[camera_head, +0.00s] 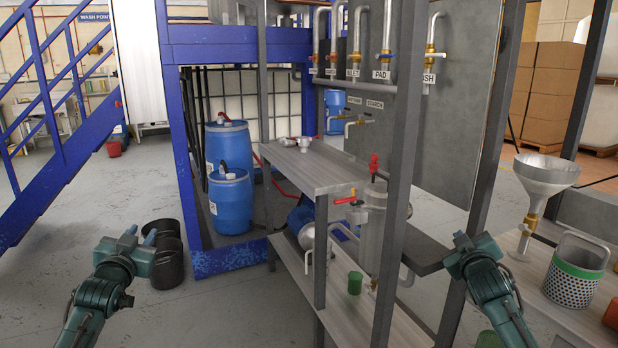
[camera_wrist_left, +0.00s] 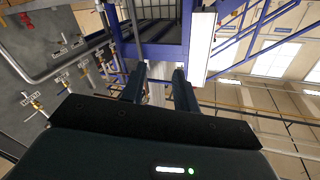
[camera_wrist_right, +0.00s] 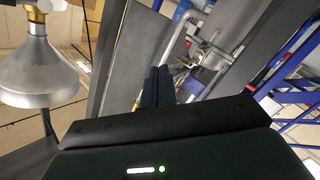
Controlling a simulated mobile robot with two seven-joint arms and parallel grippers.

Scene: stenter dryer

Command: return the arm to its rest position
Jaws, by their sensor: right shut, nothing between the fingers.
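My left gripper (camera_head: 140,235) is at the lower left of the head view, raised above the grey floor. Its two fingers stand apart in the left wrist view (camera_wrist_left: 158,88), with nothing between them.
A metal rack with shelves (camera_head: 340,172) and a filter housing (camera_head: 372,235) stands between my arms. A steel funnel (camera_head: 545,175) and a perforated basket (camera_head: 576,270) are right of my right gripper. Black buckets (camera_head: 167,270) and blue drums (camera_head: 230,200) stand beyond my left gripper.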

